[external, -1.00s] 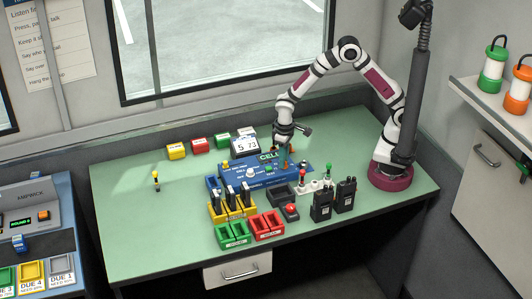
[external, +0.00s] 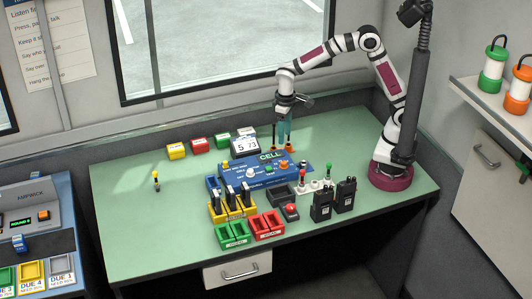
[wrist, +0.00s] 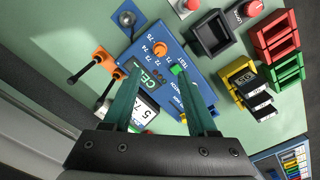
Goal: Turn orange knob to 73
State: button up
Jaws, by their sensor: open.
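The blue CELL panel (external: 252,174) lies on the green bench. Its orange knob (external: 284,165) also shows in the wrist view (wrist: 160,48), beside printed marks from 72 to 75. Which mark the knob points at is too small to tell. A green knob (wrist: 178,69) sits beside it. My gripper (external: 285,146) is above the bench behind the panel. In the wrist view its two teal fingers (wrist: 157,68) are apart with nothing held between them. The orange knob is beyond the fingertips, not touched. A card reading 5 and 73 (external: 246,146) stands behind the panel.
Yellow holders (external: 232,207), green trays (external: 233,234), red trays (external: 267,226) and black radios (external: 322,205) stand in front. The bench's left side is mostly clear.

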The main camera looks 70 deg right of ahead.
notch_tip(320, 180, up, 4)
jog(key=shift+r, duration=0.25)
jog(key=s+d+r+m, duration=0.2)
jog(key=s+d+r, duration=0.1)
jog(key=s+d, duration=0.55)
jog(key=s+d+f+m+y, duration=0.1)
jog(key=s, duration=0.6)
jog(key=s+d+f+m, duration=0.1)
jog(key=s+d+m, duration=0.1)
jog(key=s, duration=0.6)
jog(key=shift+d+f+m+y, duration=0.2)
jog(key=shift+m+y, duration=0.1)
jog(key=shift+y, duration=0.1)
dwell(0.8)
